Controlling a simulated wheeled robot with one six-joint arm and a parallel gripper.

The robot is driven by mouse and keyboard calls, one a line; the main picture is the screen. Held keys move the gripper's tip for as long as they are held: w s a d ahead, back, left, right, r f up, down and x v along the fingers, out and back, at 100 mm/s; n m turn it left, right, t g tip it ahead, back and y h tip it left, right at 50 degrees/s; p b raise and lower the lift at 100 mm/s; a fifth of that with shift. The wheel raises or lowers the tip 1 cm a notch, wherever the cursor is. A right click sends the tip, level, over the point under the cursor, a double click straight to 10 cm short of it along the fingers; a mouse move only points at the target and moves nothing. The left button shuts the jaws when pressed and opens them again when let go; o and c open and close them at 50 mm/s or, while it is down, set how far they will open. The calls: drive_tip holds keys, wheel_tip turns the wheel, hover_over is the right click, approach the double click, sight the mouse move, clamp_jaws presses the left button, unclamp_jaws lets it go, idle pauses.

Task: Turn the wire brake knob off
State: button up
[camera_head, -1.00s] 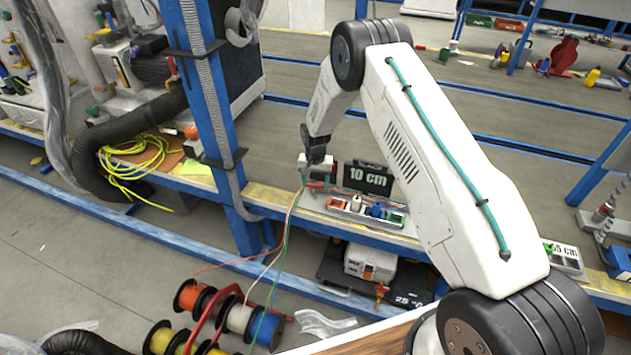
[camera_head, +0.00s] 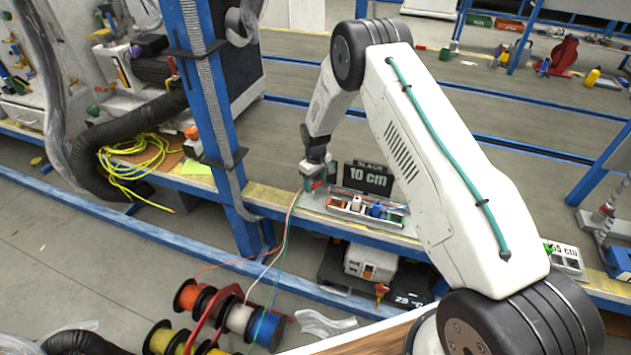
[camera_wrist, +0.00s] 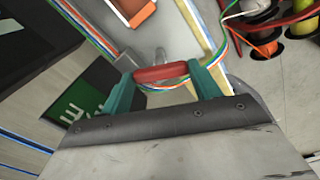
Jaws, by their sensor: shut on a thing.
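My gripper (camera_wrist: 162,85) has two teal fingers, one at each end of a red, rounded bar-shaped knob (camera_wrist: 160,73). The fingers are closed on it in the wrist view. I take it as the wire brake knob, though no label shows. Coloured wires (camera_wrist: 220,57) pass close under and beside the knob. In the head view my gripper (camera_head: 312,184) points down at the left end of the bench device (camera_head: 352,216), left of a black sign reading 10 cm (camera_head: 368,179). The knob is mostly hidden there.
Orange, white and green wires (camera_head: 284,235) run from the spools (camera_head: 239,319) up to the device. A blue post (camera_head: 215,120) stands left of my gripper. A yellow cable coil (camera_head: 130,165) lies farther left. A white unit (camera_head: 370,262) sits under the bench.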

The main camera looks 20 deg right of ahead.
sight(316, 184)
drive_tip(key=n, duration=0.4)
drive_tip(key=shift+n, duration=0.4)
idle(0.4)
drive_tip(key=o, duration=1)
drive_tip(key=shift+d, duration=0.1)
wheel_tip(316, 184, up, 8)
drive_tip(key=shift+f, duration=0.1)
